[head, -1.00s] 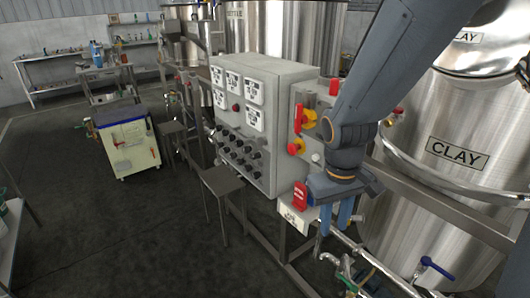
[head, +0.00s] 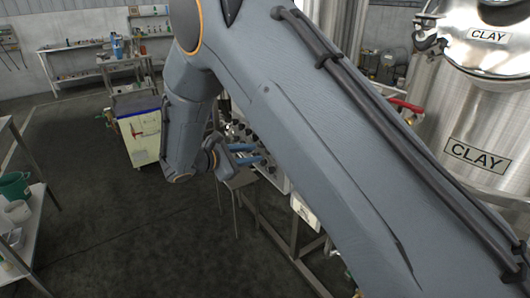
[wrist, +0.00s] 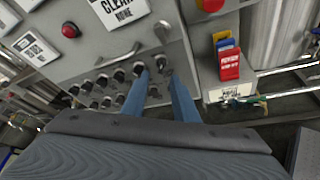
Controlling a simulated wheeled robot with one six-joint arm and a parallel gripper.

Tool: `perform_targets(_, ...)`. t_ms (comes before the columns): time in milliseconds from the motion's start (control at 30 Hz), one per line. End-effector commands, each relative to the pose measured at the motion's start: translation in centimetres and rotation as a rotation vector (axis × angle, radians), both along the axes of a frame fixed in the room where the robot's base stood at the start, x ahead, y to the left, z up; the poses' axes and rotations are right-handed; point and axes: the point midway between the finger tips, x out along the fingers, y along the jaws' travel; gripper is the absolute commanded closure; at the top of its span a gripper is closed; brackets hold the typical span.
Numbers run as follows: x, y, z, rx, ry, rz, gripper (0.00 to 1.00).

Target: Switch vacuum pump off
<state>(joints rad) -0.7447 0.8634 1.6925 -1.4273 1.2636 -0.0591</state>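The grey control panel (wrist: 95,60) fills the upper left of the wrist view, with rows of black knobs (wrist: 102,80). I cannot read which control belongs to the vacuum pump. My gripper (wrist: 157,76) has two blue fingers that stand apart, with their tips over the right end of the knob rows. A knob (wrist: 160,62) shows between the fingertips; I cannot tell whether they touch it. In the head view my gripper (head: 248,154) points right at the panel, and my arm hides most of the panel.
A red button (wrist: 70,30) and white label cards (wrist: 122,8) sit on the panel. Right of it are a red emergency button (wrist: 210,4) and a box with a red tag (wrist: 230,65). Floor (head: 110,220) at left is clear.

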Motion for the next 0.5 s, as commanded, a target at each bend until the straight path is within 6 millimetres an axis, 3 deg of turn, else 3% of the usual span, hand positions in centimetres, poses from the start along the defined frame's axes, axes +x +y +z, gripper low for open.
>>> perform_targets(300, 3.1, -3.4, -1.5, 0.002, 0.004, -0.004, 0.73)
perform_targets(500, 4.3, -4.5, -2.1, 0.002, 0.003, -0.004, 0.73)
